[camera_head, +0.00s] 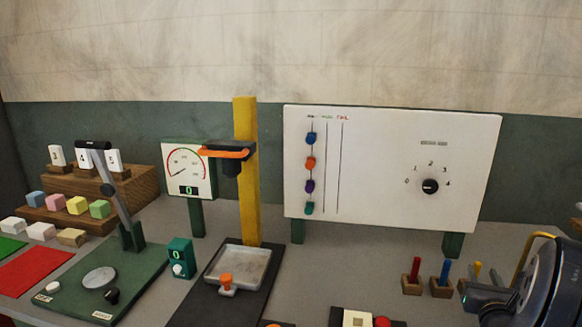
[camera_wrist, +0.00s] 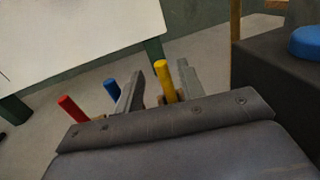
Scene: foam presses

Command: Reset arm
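My gripper (camera_head: 468,291) is at the right of the table in the head view, low beside the upright pegs. In the wrist view its two grey fingers (camera_wrist: 160,72) are apart with nothing clasped. A yellow peg (camera_wrist: 164,80) shows in the gap between them, with clear space on both sides; it also shows in the head view (camera_head: 478,270). A blue peg (camera_wrist: 111,88) and a red peg (camera_wrist: 71,108) stand left of the fingers. Part of my arm (camera_head: 545,285) fills the right edge of the head view.
The blue (camera_head: 445,272) and red (camera_head: 415,270) pegs stand in wooden blocks. A white panel (camera_head: 380,170) with a dial is behind. A yellow-column press (camera_head: 246,170), a lever press (camera_head: 115,195) and coloured blocks (camera_head: 77,205) are to the left. A dark box (camera_wrist: 270,75) with a blue button is close right.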

